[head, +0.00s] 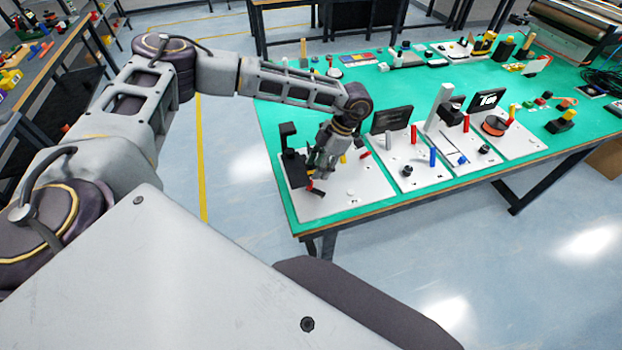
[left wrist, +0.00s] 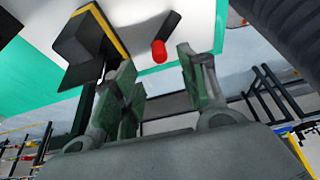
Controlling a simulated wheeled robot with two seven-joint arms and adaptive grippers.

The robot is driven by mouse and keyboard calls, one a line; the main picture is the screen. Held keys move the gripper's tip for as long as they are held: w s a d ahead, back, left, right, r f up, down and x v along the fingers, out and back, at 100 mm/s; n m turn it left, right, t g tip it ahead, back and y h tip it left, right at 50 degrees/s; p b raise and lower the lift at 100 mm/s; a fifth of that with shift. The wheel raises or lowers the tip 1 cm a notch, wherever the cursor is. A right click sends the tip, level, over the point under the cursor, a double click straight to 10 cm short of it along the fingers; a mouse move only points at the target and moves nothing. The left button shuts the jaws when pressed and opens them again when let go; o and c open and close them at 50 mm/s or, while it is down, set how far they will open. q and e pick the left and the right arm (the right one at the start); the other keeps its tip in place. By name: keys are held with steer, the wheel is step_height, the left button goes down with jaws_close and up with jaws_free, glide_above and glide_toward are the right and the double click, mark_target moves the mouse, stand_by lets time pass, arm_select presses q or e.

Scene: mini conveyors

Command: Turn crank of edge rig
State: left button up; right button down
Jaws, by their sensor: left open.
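The rig at the table's near left edge has a white base plate (head: 345,197), a black housing (head: 292,168) and a crank with a red handle (head: 316,190). In the left wrist view the red crank knob (left wrist: 159,52) sits at the end of a dark crank arm (left wrist: 170,26), and the black housing (left wrist: 84,40) with a yellow edge is to its left. My left gripper (head: 323,172) is over this rig, beside the housing. In the left wrist view its two fingers (left wrist: 155,65) are apart, with the red knob showing in the gap between them. I cannot tell the depth between fingertips and knob.
The green table (head: 278,113) carries more white plates with red and blue posts (head: 433,157) to the right. A dark screen (head: 392,119) stands just right of my left gripper. Several small items lie along the back. The floor left of the table is clear.

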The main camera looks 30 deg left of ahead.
arm_select(q)
glide_above(316, 188)
steer(key=a, duration=0.1)
step_height(316, 188, down, 5)
steer(key=shift+s+a+r, duration=0.1)
steer(key=shift+s+a+f+p, duration=0.1)
steer(key=shift+f+p, duration=0.05)
steer(key=shift+f, duration=0.2)
steer(key=shift+s+a+f+p, duration=0.1)
steer(key=shift+f+p, duration=0.05)
steer(key=shift+f, duration=0.2)
arm_select(e)
steer(key=shift+s+a+r, duration=0.1)
steer(key=shift+a+r, duration=0.05)
steer(key=shift+a, duration=0.3)
steer(key=shift+s+a+r, duration=0.1)
steer(key=shift+a+r, duration=0.05)
steer(key=shift+a, duration=0.25)
arm_select(q)
steer(key=c, duration=0.9)
jaws_close()
steer(key=shift+w+d+m, duration=0.1)
steer(key=shift+w+m, duration=0.2)
steer(key=shift+m, duration=0.6)
steer(key=shift+w+m+t+y, duration=0.2)
steer(key=shift+m+t+y, duration=0.1)
steer(key=shift+m, duration=0.1)
arm_select(e)
steer(key=shift+d+f, duration=0.1)
